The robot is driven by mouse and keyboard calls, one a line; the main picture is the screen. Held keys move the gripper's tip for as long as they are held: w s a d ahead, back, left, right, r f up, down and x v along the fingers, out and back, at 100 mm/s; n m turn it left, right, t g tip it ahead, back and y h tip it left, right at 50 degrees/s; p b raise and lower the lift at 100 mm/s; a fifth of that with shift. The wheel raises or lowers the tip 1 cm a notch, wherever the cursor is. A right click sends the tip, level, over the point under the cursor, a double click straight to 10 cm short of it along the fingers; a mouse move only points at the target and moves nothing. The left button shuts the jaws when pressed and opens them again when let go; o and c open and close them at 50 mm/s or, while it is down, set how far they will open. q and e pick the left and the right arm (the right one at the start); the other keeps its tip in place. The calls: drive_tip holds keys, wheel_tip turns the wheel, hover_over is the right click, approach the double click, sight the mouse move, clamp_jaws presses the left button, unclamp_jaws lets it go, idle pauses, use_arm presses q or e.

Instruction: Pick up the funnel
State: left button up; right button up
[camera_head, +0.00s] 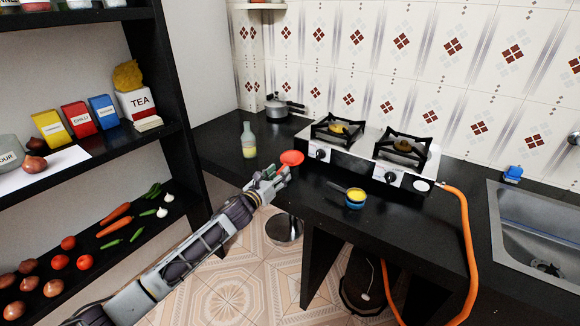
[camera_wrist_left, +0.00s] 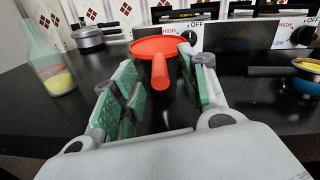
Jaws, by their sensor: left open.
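The red funnel (camera_head: 291,157) is on the black counter in front of the stove. In the left wrist view the funnel (camera_wrist_left: 160,48) shows its wide mouth toward the stove and its spout toward me. My left gripper (camera_head: 277,175) is at the counter's front edge, close to the funnel. In the left wrist view the gripper (camera_wrist_left: 160,95) is open, with the funnel's spout in the gap between its green finger pads. I cannot tell whether the pads touch the spout. My right gripper is not in view.
A glass bottle (camera_head: 248,140) stands left of the funnel. A small blue pan with yellow contents (camera_head: 356,196) is to the right. The two-burner stove (camera_head: 365,152) is behind, with an orange hose (camera_head: 461,215). A black shelf (camera_head: 165,60) stands at left.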

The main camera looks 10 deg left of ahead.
use_arm(q)
drive_tip(key=shift+w+d, duration=0.2)
drive_tip(key=shift+w, duration=0.5)
clamp_jaws()
